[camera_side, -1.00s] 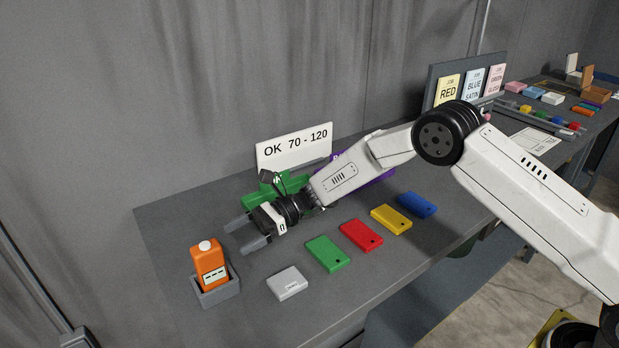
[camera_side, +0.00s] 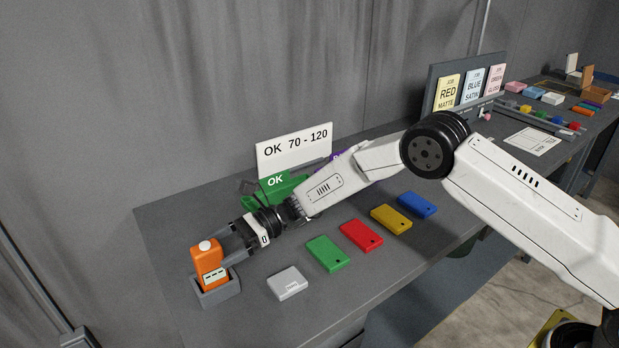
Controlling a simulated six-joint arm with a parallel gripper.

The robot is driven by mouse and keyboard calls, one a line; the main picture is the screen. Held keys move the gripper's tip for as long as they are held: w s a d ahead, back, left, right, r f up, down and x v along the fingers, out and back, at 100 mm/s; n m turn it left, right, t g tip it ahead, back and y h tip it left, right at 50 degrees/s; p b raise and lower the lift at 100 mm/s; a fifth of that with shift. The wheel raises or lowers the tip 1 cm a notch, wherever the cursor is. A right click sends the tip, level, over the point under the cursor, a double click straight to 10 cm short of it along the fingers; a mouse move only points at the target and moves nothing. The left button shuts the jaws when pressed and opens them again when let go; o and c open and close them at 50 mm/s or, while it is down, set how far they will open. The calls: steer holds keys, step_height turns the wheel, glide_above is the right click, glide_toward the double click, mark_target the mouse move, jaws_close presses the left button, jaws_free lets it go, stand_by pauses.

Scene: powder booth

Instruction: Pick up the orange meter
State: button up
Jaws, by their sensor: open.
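The orange meter (camera_side: 207,264) stands upright in a small grey holder (camera_side: 219,294) at the left end of the bench. It has a white knob on top and a pale display on its front. My gripper (camera_side: 221,254) is open, with its fingers reaching left to the meter's upper part. One finger shows in front at the meter's right side; the other is behind it and partly hidden. I cannot tell whether either finger touches the meter.
A white block (camera_side: 287,284) and green (camera_side: 328,253), red (camera_side: 361,235), yellow (camera_side: 391,219) and blue (camera_side: 417,205) plates lie along the bench. A green OK bin (camera_side: 275,182) and a white sign (camera_side: 294,150) stand behind my arm.

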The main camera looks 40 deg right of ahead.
mark_target(205, 246)
steer(key=shift+a+f, duration=0.15)
steer(key=shift+a, duration=0.75)
steer(key=shift+a+f, duration=0.1)
steer(key=shift+a, duration=0.8)
jaws_close()
steer(key=shift+r, duration=0.15)
steer(key=shift+r, duration=0.85)
steer(key=s+d+r, duration=0.6)
steer(key=s+r, duration=0.5)
steer(key=s, duration=0.1)
steer(key=shift+s+d, duration=0.2)
steer(key=shift+d, duration=0.05)
